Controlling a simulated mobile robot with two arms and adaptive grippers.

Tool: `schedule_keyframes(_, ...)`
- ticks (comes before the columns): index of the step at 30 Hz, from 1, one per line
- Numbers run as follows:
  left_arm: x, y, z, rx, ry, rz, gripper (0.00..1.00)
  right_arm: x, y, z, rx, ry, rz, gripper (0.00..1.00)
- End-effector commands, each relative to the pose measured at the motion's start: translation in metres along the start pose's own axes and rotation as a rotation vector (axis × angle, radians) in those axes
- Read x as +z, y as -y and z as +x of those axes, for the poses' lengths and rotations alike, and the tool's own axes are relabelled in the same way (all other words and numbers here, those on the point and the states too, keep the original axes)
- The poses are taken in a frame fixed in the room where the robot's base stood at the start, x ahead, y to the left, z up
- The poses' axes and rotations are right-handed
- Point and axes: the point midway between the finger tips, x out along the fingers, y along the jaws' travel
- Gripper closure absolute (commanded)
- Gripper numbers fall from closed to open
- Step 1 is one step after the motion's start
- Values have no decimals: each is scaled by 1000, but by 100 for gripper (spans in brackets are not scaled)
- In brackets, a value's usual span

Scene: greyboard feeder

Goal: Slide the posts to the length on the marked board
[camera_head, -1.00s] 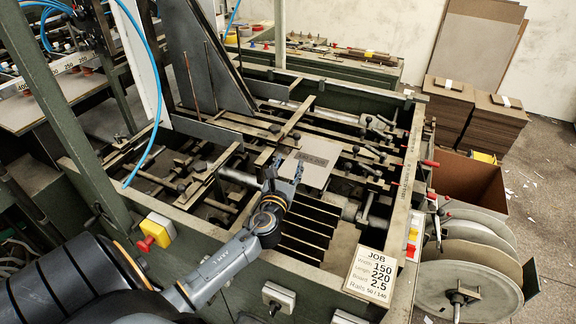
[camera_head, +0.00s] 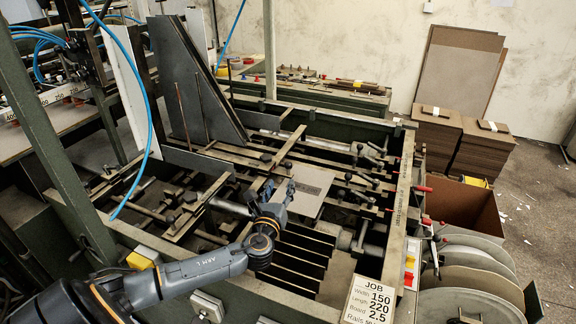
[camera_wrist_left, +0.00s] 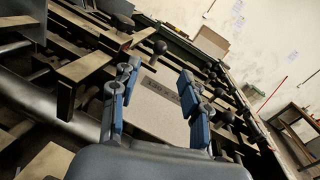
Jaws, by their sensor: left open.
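A grey marked board (camera_head: 312,188) lies flat on the rails of the feeder, with a dark printed label near its upper edge. It also shows in the left wrist view (camera_wrist_left: 155,112), between my fingers. My left gripper (camera_head: 277,192) is open at the board's left side, its blue fingers apart; in the left wrist view the gripper (camera_wrist_left: 152,95) has nothing gripped. Posts with dark round knobs, such as one in the left wrist view (camera_wrist_left: 159,48), stand on the bars around the board. A job card (camera_head: 369,300) reads width 150, length 220, board 2.5. My right gripper is out of view.
The feeder's green frame (camera_head: 330,108) surrounds the bars and rails. A tall dark plate (camera_head: 190,85) rises at the back left. Blue hoses hang at the left. Round discs (camera_head: 470,280) and brown board stacks (camera_head: 485,147) stand at the right.

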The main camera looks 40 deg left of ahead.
Motion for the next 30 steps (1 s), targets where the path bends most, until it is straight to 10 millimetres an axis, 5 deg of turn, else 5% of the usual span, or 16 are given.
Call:
schedule_keyframes(15,1,0,92,2,2,1,54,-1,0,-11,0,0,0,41)
schedule_keyframes(30,0,0,113,-1,0,1,54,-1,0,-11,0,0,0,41)
